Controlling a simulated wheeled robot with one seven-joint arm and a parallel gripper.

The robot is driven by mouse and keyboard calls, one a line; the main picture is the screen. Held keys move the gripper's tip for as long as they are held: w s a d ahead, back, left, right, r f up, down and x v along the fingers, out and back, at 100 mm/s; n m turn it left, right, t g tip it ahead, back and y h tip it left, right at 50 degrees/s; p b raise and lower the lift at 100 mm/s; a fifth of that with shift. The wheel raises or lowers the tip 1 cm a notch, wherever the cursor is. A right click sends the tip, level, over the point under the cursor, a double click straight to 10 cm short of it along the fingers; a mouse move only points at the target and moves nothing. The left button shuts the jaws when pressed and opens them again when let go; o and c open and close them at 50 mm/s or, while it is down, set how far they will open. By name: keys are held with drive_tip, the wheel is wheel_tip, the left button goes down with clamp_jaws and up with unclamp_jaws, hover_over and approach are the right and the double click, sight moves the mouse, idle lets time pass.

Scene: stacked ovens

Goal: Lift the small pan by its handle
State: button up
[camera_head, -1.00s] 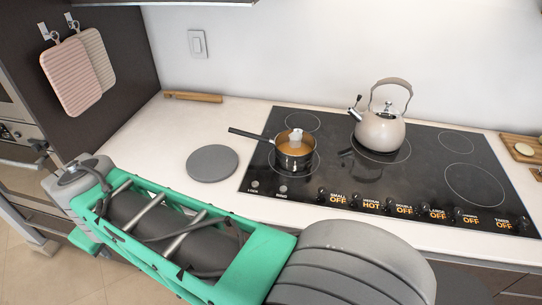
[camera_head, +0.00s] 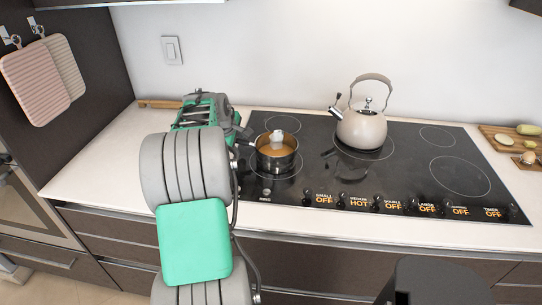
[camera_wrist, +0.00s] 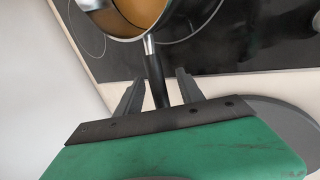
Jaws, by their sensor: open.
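The small pan (camera_head: 277,157) stands on the left front burner of the black cooktop, with orange-brown contents and a whitish object in it. In the wrist view the pan (camera_wrist: 142,32) is at the top, cut off by the frame. Its dark handle (camera_wrist: 155,78) points down between the two fingers of my gripper (camera_wrist: 158,82). The gripper is open, with a finger on each side of the handle and a visible gap on both sides. In the head view my arm hides most of the handle, and the fingers cannot be made out.
A beige kettle (camera_head: 361,129) stands on the burner right of the pan. A wooden board with food (camera_head: 508,140) is at far right.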

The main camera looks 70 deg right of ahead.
drive_tip(key=shift+d+f, duration=0.25)
drive_tip(key=shift+f, duration=0.1)
drive_tip(key=shift+w, duration=0.1)
clamp_jaws()
idle(1.0)
drive_tip(key=shift+r, duration=0.15)
